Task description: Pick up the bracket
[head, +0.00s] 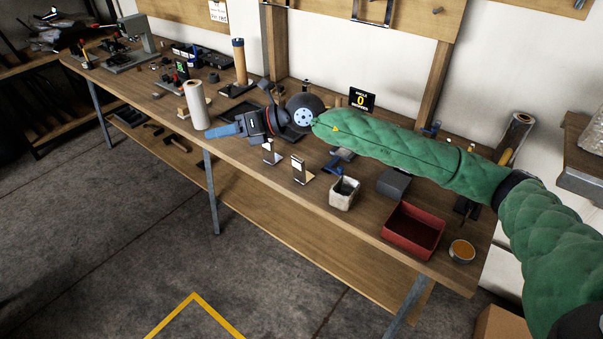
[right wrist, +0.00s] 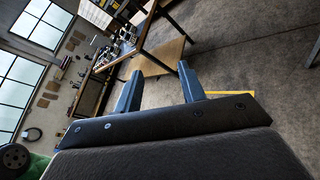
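Two small upright L-shaped pieces with pale metallic faces, one (head: 269,152) on the left and one (head: 301,170) on the right, stand near the front edge of the wooden workbench (head: 330,215). They look like brackets; I cannot tell which one the task means. My right gripper (head: 212,132) reaches across the bench, its blue fingers pointing left, above and left of these pieces and apart from them. In the right wrist view the two fingers (right wrist: 157,68) are spread with nothing between them. My left gripper is not in view.
A white paper roll (head: 196,105) stands just beyond the right fingers. A pale square pot (head: 344,193), a red tray (head: 413,231) and a round tin (head: 461,251) sit along the bench's right front. A wooden post (head: 275,45) rises at the back. The floor in front is clear.

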